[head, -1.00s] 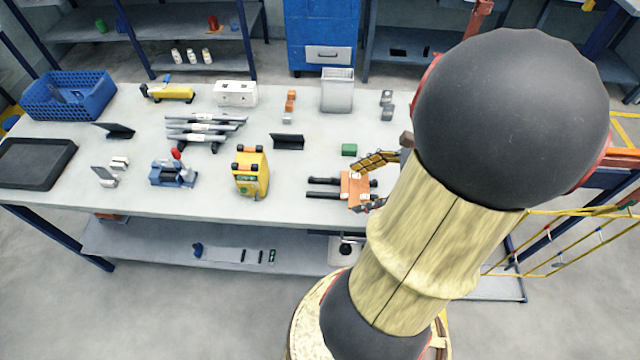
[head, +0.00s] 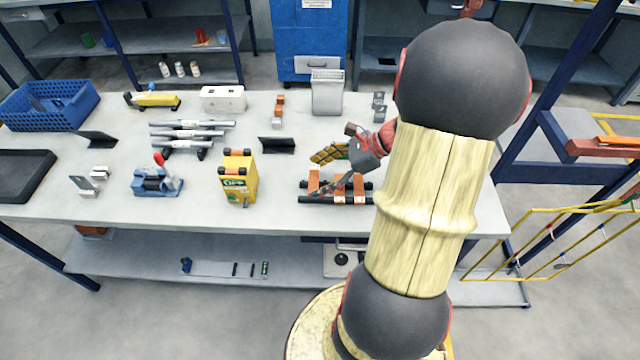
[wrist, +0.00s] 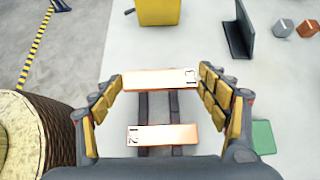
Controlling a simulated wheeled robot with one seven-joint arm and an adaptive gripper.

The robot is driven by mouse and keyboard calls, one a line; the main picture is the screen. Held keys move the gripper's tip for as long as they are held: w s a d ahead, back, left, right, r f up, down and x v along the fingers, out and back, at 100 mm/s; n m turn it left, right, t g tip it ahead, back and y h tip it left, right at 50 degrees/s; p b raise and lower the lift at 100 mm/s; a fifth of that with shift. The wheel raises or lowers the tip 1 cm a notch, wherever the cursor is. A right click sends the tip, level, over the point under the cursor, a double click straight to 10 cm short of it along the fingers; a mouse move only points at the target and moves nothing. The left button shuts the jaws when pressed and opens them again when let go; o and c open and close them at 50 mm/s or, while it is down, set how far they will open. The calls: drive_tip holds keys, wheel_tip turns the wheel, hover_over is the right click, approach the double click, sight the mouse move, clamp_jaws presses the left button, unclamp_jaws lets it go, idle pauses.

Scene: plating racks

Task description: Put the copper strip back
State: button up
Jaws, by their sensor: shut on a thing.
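The copper strip marked 13 (wrist: 160,79) lies crosswise between my gripper's (wrist: 160,88) yellow-padded fingers, which are shut on its two ends. In the head view my gripper (head: 331,171) is over the left part of a rack with two dark rails (head: 335,199), with the held strip (head: 314,180) under it. A second copper strip, marked 12 (wrist: 162,135), lies across the same rails, parallel to the held one and apart from it; it also shows in the head view (head: 360,186). I cannot tell whether the held strip touches the rails.
A yellow box (head: 238,178) stands left of the rack and a black angled holder (head: 276,145) behind it. A green block (wrist: 263,137) lies close beside my right finger in the wrist view. Bare table lies between the yellow box and rack.

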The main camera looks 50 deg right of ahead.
drive_tip(key=shift+f+b, duration=0.8)
drive_tip(key=shift+f, duration=0.8)
drive_tip(key=shift+f, duration=0.25)
drive_tip(key=o, duration=1.4)
drive_tip(key=shift+o, duration=0.7)
drive_tip(key=shift+r, duration=0.1)
